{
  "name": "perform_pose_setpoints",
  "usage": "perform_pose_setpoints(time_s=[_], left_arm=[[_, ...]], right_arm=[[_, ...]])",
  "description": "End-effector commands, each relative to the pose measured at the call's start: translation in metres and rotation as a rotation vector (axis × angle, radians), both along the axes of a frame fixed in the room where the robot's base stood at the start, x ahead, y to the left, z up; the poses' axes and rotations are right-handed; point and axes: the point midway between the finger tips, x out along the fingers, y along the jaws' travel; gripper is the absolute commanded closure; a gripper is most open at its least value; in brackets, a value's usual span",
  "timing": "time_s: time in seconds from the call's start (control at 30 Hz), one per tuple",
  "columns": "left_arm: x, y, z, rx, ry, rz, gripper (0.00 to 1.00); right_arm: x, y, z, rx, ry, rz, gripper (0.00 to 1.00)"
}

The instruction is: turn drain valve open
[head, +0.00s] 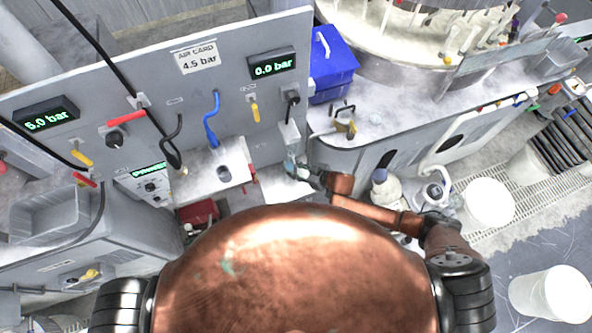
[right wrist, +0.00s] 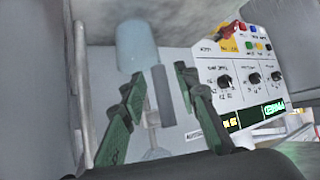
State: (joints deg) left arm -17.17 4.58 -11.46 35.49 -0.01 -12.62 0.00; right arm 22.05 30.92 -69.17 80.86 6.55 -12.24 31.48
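A pale blue, translucent bowl (head: 289,165) hangs below the grey panel, left of my right gripper (head: 304,173) in the head view. A pale blue cylinder, likely the same bowl, shows in the right wrist view (right wrist: 137,46). Below it is a grey bar (right wrist: 162,88), possibly the drain valve's lever, with a pale stem behind it. In the right wrist view my right gripper (right wrist: 156,82) has its green-black fingers apart, one on each side of the bar. Gaps show between bar and fingers; contact cannot be made out. My left gripper is not in view.
The grey panel (head: 225,83) carries displays, hoses and small valves, including a red lever (head: 127,118) and a yellow lever (head: 255,111). A blue bin (head: 331,65) stands behind. A control box (right wrist: 245,75) with knobs is right in the wrist view. White buckets (head: 489,203) stand on the floor at right.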

Motion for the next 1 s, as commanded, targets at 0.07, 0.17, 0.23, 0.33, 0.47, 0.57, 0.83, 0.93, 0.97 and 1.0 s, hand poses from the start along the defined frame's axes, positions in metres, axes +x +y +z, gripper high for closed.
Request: perform_pose_setpoints(time_s=[0.07, 0.17, 0.23, 0.33, 0.47, 0.57, 0.83, 0.93, 0.97, 1.0], left_arm=[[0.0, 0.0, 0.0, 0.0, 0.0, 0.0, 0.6], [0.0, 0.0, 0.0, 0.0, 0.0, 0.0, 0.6], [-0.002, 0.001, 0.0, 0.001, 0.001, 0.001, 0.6], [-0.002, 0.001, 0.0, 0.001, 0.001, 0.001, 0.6], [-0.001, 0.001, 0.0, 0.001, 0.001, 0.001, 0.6], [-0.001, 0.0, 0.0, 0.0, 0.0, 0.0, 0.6], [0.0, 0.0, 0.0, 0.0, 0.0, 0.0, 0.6], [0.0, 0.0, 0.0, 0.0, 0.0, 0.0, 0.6], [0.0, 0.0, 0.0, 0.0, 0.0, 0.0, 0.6], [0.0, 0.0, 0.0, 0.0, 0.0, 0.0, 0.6]], right_arm=[[0.0, 0.001, 0.0, 0.001, 0.0, 0.001, 0.71], [0.0, 0.001, 0.0, 0.001, 0.0, 0.001, 0.71], [0.0, 0.0, 0.0, 0.001, 0.0, 0.001, 0.71], [-0.002, -0.003, 0.003, 0.002, 0.0, 0.0, 0.71], [-0.011, -0.013, 0.012, 0.0, 0.001, -0.001, 0.71], [-0.02, -0.026, 0.024, -0.001, 0.001, 0.0, 0.71], [-0.047, -0.058, 0.058, 0.0, 0.0, 0.0, 0.71], [-0.054, -0.066, 0.066, 0.001, 0.001, 0.0, 0.71], [-0.055, -0.068, 0.067, 0.0, 0.001, -0.001, 0.71], [-0.057, -0.07, 0.07, -0.001, 0.001, 0.0, 0.71]])
